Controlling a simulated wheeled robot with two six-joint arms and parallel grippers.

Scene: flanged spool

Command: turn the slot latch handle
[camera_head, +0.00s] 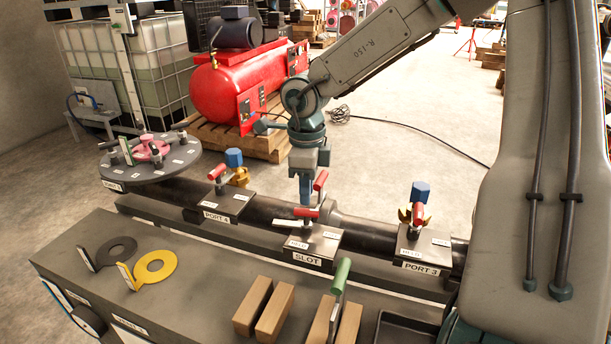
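The slot station is a dark block (316,243) with a plate labelled SLOT on its front, on the long dark pipe. A red latch handle (306,212) lies low across the back of the block. A second red grip (320,181) stands up just behind it. My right gripper (305,201) points down right behind the low red handle and beside the upright grip. I cannot tell whether it touches either one. Its fingertips are narrow and partly hidden, so its opening does not show. My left gripper is not in view.
The PORT 4 block (217,205) is to the left and the PORT 3 block (422,247) to the right, each with a red handle.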

